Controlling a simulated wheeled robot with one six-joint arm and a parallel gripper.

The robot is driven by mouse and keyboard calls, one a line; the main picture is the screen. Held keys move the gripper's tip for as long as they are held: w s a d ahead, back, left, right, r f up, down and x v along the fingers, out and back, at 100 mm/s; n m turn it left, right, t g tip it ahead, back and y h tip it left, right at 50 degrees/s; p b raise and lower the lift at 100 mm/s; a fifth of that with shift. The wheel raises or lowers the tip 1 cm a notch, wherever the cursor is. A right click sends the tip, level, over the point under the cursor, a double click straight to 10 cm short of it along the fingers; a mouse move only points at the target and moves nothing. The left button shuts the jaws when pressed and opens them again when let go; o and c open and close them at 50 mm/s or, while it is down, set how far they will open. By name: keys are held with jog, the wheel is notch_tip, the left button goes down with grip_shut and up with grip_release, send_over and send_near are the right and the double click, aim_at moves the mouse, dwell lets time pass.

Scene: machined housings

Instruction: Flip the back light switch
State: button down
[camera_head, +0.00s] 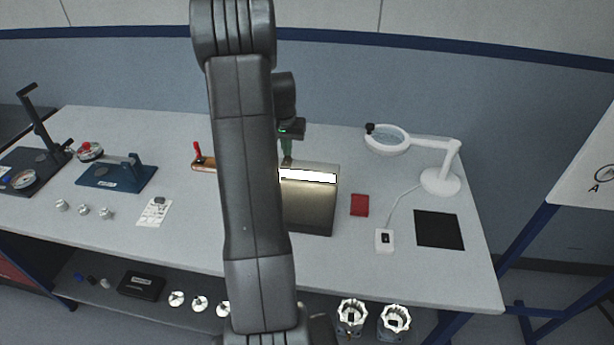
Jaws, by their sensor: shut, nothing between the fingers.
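A metal box (312,208) stands mid-bench, with a bright white lit strip (308,176) along its top. A small white switch box (384,240) with a dark rocker lies on the bench right of it, joined by a cable to the white magnifier lamp (440,181). I cannot tell which of these carries the back light switch. My gripper (287,160) is shut and empty, pointing down at the back edge of the metal box. I cannot tell whether it touches. My arm hides the box's left part.
A red block (360,205) and a black mat (439,230) lie to the right. A red-handled clamp (198,154) stands left of my arm. Further left are a blue fixture (116,174), a white remote-like device (155,211) and small metal parts.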

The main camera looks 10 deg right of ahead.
jog(key=shift+f+b, duration=0.45)
jog(key=shift+f, duration=0.25)
dwell(0.3)
jog(key=shift+r+p, duration=2.25)
jog(key=shift+r, duration=1.35)
jog(key=shift+f, duration=0.2)
notch_tip(320, 180, down, 7)
jog(key=b, duration=0.4)
jog(key=shift+r+b, duration=0.1)
jog(key=shift+b, duration=0.2)
jog(key=shift+s+r, duration=0.1)
